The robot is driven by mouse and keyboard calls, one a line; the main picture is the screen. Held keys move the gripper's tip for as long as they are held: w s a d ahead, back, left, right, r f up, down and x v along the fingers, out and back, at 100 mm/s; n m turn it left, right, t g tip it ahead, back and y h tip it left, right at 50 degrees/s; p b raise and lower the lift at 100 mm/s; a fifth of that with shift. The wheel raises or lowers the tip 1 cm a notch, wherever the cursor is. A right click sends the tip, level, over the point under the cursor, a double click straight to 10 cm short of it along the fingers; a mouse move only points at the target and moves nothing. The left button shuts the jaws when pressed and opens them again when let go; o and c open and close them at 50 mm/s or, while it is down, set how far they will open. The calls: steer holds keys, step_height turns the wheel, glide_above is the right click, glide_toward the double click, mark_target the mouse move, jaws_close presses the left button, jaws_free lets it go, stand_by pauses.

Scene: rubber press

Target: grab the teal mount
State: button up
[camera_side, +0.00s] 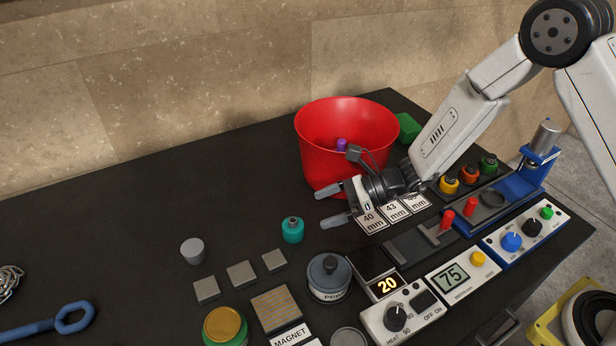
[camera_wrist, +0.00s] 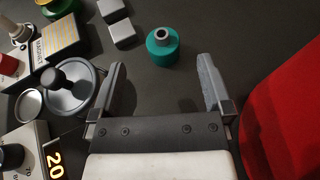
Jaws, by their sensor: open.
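The teal mount (camera_side: 292,230) stands upright on the black table, left of my gripper in the side view. It is a short round piece with a narrower neck and a hole in its top. My gripper (camera_side: 328,206) is open and empty, held low with its fingers pointing left toward the mount and apart from it. In the wrist view the teal mount (camera_wrist: 162,46) lies ahead of the open fingers (camera_wrist: 162,82), roughly midway between their lines and beyond their tips. Nothing hides it.
A red bucket (camera_side: 318,165) stands close behind my gripper. A grey lidded pot (camera_side: 329,278) stands in front of the mount. Several grey blocks (camera_side: 241,273) and a grey cylinder (camera_side: 192,251) lie to its left. Number cards (camera_side: 371,218) lie under my wrist. The table behind the mount is clear.

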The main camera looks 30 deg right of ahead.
mark_target(297, 220)
steer(key=shift+f, duration=1.5)
steer(key=shift+x, duration=3.95)
steer(key=shift+w+r, duration=0.15)
jaws_close()
steer(key=shift+r, duration=0.15)
steer(key=shift+r, duration=0.8)
steer(key=s+d+r, duration=0.5)
steer(key=s+r, duration=0.6)
steer(key=s, duration=0.1)
steer(key=shift+s+d, duration=0.4)
